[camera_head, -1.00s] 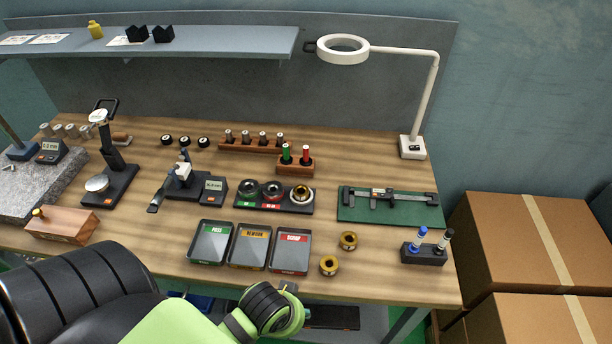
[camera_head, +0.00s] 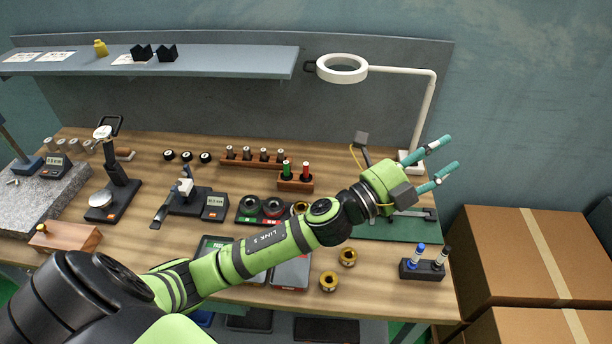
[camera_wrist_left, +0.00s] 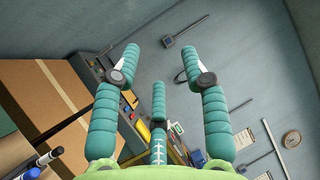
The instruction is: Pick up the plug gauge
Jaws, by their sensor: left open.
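A green-topped piece (camera_head: 286,168) and a red-topped piece (camera_head: 306,170) stand upright in a small wooden block (camera_head: 296,185) at the back middle of the bench. They look like plug gauge handles, but I cannot tell for sure which is the plug gauge. My left gripper (camera_head: 446,158) is open and empty, with teal fingers spread. It is raised over the right part of the bench, to the right of the block, pointing right and away. In the left wrist view its fingers (camera_wrist_left: 160,62) are apart with nothing between them. My right gripper is not in view.
The ring-lamp stand (camera_head: 425,115) rises close behind my left gripper. My arm partly covers the green mat with the caliper (camera_head: 412,228) and the trays (camera_head: 290,273). Two brass rings (camera_head: 329,281) and a marker holder (camera_head: 422,270) stand near the front edge. Boxes (camera_head: 530,255) stand right.

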